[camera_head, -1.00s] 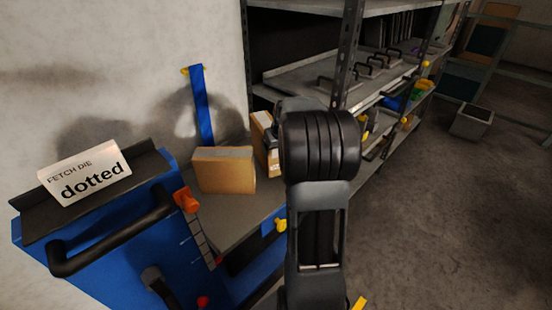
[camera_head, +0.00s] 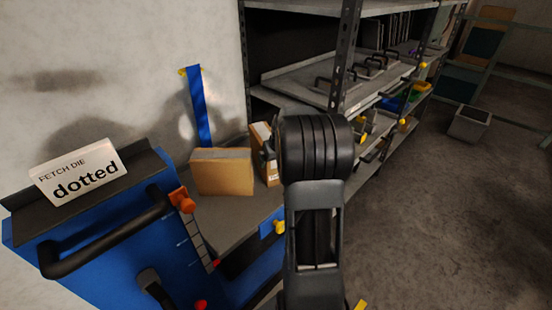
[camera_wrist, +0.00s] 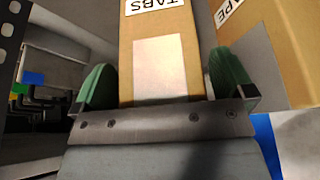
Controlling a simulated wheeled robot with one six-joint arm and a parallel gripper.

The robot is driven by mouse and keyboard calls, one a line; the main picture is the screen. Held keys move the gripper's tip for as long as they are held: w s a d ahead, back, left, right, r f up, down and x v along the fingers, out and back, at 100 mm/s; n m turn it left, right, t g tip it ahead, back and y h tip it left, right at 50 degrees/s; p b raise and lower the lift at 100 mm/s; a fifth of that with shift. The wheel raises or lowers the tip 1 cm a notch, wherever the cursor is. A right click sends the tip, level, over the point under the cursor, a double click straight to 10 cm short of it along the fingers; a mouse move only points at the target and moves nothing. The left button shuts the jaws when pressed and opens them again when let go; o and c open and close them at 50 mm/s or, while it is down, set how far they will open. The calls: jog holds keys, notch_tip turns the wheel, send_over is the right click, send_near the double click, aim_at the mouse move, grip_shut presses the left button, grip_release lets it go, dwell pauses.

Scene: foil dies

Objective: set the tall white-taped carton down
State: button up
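The tall carton (camera_head: 266,153) is brown cardboard, upright at the right end of the grey cart deck, partly hidden behind my wrist. In the wrist view, the carton (camera_wrist: 130,60) has a white patch and a white label reading TABS upside down. In the head view my dark wrist hides the fingers. The carton's base is at or just above the deck (camera_head: 228,222); I cannot tell which.
A wider brown carton (camera_head: 222,174) stands on the deck just left; it shows close by in the wrist view (camera_wrist: 270,45), labelled TAPE. A blue upright (camera_head: 200,105) is behind. Metal shelving (camera_head: 345,60) stands to the right.

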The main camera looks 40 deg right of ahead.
jog(key=p+v, duration=0.3)
jog(key=v, duration=0.9)
jog(key=s+a+f+n, duration=0.1)
jog(key=s+a, duration=0.3)
jog(key=a, duration=0.4)
jog(key=s+a+f+n+g, duration=0.1)
jog(key=s+a, duration=0.4)
jog(key=a, duration=0.3)
jog(key=s+a+f+y, duration=0.1)
jog(key=s+a, duration=0.4)
jog(key=a, duration=0.3)
jog(key=shift+n, duration=0.4)
jog(key=shift+s, duration=0.1)
